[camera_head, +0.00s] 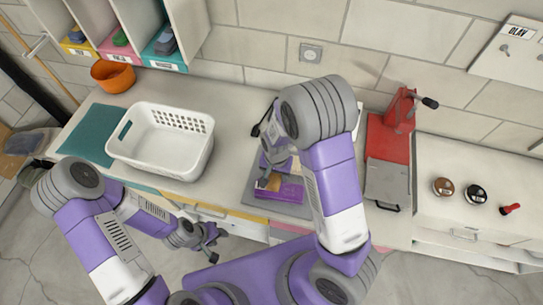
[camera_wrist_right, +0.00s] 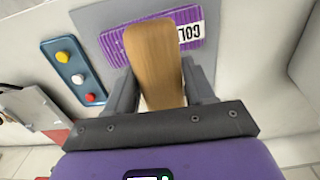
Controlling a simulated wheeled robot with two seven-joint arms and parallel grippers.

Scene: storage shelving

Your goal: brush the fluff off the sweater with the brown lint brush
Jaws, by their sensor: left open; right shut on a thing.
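My right gripper (camera_wrist_right: 152,88) is shut on the brown lint brush (camera_wrist_right: 154,55), whose wooden back shows between the fingers in the right wrist view. In the head view the brush (camera_head: 268,183) is small, beneath my right gripper (camera_head: 270,168). It is over a flat purple ribbed thing (camera_wrist_right: 120,42) with a white label, partly hidden by the brush; this may be the sweater, but I cannot tell. The purple thing also shows in the head view (camera_head: 290,192). Bristles, contact and fluff cannot be made out. My left gripper (camera_head: 210,245) is open and empty in front of the counter.
A white basket (camera_head: 160,163) stands left on the counter, beside a teal mat (camera_head: 87,135). A red press (camera_head: 400,110) stands right of my right arm. A blue panel (camera_wrist_right: 62,58) with coloured knobs lies beside the purple thing. Small round tins (camera_head: 444,187) lie far right.

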